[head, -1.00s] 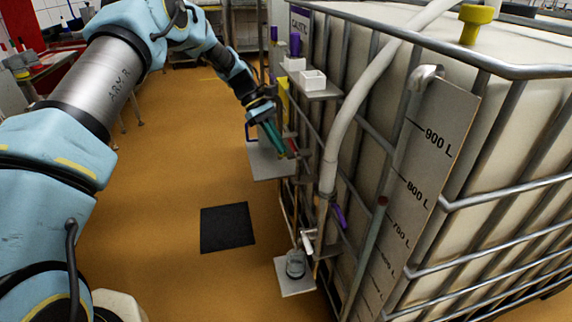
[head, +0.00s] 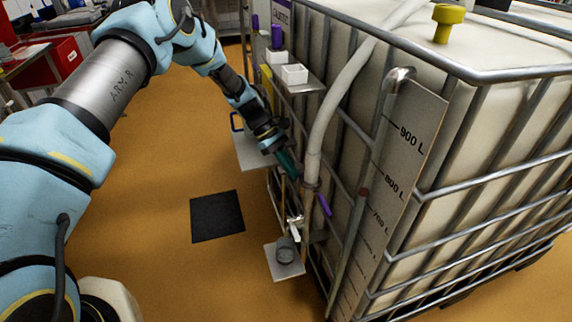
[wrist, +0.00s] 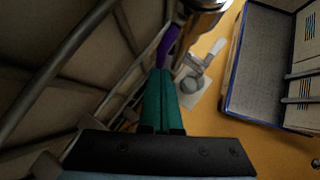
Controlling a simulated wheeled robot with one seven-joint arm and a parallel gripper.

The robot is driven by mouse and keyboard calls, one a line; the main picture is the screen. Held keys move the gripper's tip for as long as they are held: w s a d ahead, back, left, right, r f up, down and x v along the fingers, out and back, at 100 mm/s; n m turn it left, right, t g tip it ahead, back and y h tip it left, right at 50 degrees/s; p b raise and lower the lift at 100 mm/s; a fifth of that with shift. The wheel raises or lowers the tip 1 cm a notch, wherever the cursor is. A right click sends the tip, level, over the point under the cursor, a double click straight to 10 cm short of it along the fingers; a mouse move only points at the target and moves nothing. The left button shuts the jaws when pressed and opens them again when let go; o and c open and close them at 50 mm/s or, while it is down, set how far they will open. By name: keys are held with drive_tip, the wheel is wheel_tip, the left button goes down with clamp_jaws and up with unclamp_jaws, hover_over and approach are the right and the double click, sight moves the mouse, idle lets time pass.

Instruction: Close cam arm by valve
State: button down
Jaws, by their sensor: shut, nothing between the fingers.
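The purple cam arm (head: 324,205) slants down and outward from the lower end of the pale hose (head: 318,150). The valve (head: 295,228), with a white handle, is below and left of it, over a small plate. My gripper (head: 292,168) is shut and empty, up and left of the cam arm, its teal fingers pointing down toward the hose end. In the wrist view the fingers (wrist: 158,72) lie together, and a purple arm (wrist: 167,45) shows just past their tips. I cannot tell whether they touch. The valve handle (wrist: 204,60) shows to its right. The coupling is partly hidden.
The caged tank (head: 490,150) fills the right side. A level gauge board (head: 400,170) and steel bars stand close to the hose. A shelf with white boxes (head: 294,75) is above my gripper. A black mat (head: 217,216) lies on open orange floor at left.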

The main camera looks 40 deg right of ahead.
drive_tip(key=shift+s+f+b, duration=0.4)
drive_tip(key=shift+s+b, duration=0.25)
drive_tip(key=shift+b, duration=0.05)
drive_tip(key=shift+s, duration=0.1)
